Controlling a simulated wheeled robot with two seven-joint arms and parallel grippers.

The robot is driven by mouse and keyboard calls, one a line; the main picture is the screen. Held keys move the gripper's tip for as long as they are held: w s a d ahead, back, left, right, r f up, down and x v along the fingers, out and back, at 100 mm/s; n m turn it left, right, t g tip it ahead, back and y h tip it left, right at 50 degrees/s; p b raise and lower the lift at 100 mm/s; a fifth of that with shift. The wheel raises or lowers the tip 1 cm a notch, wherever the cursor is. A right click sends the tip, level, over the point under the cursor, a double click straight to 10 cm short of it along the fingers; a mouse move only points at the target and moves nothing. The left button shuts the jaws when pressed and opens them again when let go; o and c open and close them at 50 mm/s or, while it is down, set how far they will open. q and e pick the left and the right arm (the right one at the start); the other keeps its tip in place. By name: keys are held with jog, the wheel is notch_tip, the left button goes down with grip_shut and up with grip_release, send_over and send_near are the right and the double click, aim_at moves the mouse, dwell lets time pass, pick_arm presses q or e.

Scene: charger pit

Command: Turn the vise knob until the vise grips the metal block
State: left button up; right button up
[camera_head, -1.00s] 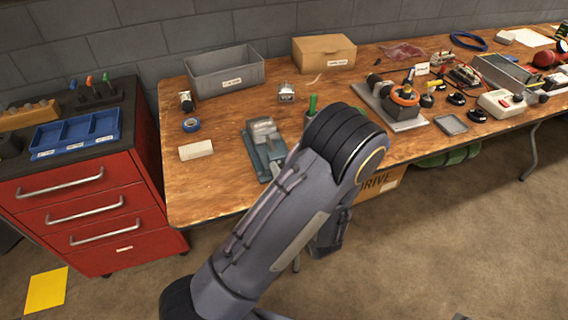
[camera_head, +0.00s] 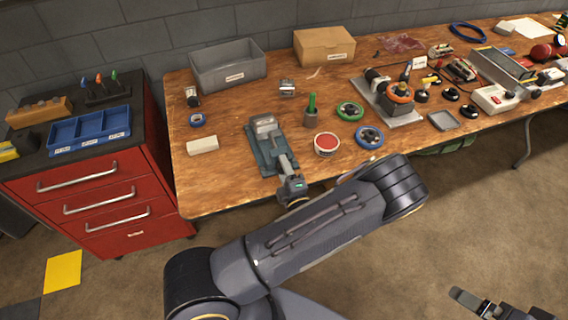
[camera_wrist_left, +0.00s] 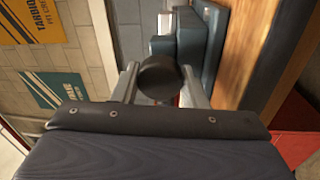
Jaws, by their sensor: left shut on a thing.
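The blue-grey vise (camera_head: 258,152) lies on the wooden bench near its front left edge. A light grey metal piece (camera_head: 265,124) shows at its far end; I cannot tell whether the jaws touch it. My left gripper (camera_head: 286,170) is at the vise's near end. In the left wrist view, the dark round vise knob (camera_wrist_left: 158,77) sits between the two fingers (camera_wrist_left: 160,88), which are shut on it. The head view hides most of the knob. My right gripper (camera_head: 476,303) is at the bottom right, away from the bench, partly cut off; its opening is unclear.
A red tin (camera_head: 327,144), green ring (camera_head: 350,110) and blue ring (camera_head: 369,137) lie right of the vise. A green-handled tool (camera_head: 311,110) stands nearby. A red drawer cabinet (camera_head: 105,205) stands left of the bench.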

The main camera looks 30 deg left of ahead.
pick_arm(q)
jog(key=m+p, duration=0.1)
jog(key=m, duration=0.3)
jog(key=shift+r+h+p, duration=0.1)
jog(key=shift+h+p, duration=0.2)
jog(key=shift+m+t+p, duration=0.3)
jog(key=shift+m+p, duration=0.2)
jog(key=shift+m, duration=0.9)
jog(key=shift+m, duration=0.3)
jog(key=o, duration=1)
jog(key=shift+c, duration=0.2)
jog(key=r+b+v, duration=0.1)
jog(key=v, duration=0.6)
jog(key=shift+s+d+f, duration=0.3)
jog(key=shift+s+f, duration=0.05)
jog(key=shift+f, duration=0.1)
